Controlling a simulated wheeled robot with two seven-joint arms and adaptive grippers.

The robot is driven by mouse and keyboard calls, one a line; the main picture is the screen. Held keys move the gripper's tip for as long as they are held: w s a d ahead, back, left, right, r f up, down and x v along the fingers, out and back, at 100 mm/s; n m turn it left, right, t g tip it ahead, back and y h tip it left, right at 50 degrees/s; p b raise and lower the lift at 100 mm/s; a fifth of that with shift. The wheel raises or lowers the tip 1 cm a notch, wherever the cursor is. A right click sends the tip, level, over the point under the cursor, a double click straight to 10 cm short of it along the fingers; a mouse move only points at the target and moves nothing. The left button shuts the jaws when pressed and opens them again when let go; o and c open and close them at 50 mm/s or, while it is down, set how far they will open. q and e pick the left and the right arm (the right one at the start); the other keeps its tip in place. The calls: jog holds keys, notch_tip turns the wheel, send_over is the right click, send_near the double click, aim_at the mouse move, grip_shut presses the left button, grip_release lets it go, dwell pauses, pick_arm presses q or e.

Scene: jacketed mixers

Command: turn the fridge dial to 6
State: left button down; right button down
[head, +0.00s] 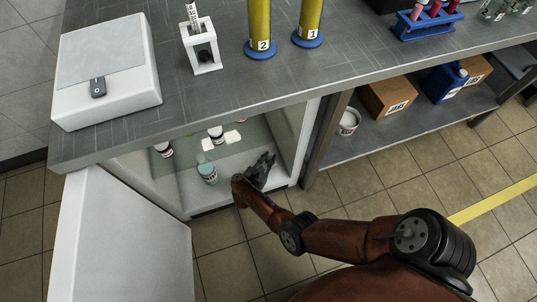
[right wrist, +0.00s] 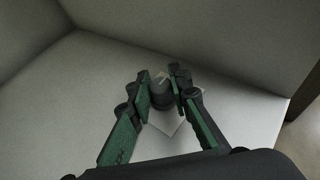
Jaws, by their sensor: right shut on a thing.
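The fridge (head: 298,150) stands under the grey counter, and its white door (head: 130,240) is swung open at the left. My right gripper (head: 268,160) reaches inside, by the fridge's right wall. In the right wrist view, my right gripper (right wrist: 161,82) is shut on the dark fridge dial (right wrist: 162,99), with one finger on each side. A pale pointer mark shows on top of the dial. A white diamond-shaped plate (right wrist: 172,124) lies behind the dial; no numbers are readable on it. The dial is hidden by my gripper in the head view. My left gripper is not in view.
Inside the fridge are a teal-capped bottle (head: 207,173), dark-capped white bottles (head: 216,134) and pale cards (head: 233,137). The fridge's side wall stands close to my right gripper. Yellow cylinders (head: 260,25) and a white box (head: 105,75) stand on the counter above.

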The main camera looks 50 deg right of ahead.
jog(key=shift+s, duration=0.1)
jog(key=c, duration=1.8)
grip_release()
jog(key=shift+o, duration=0.2)
jog(key=v, duration=1.2)
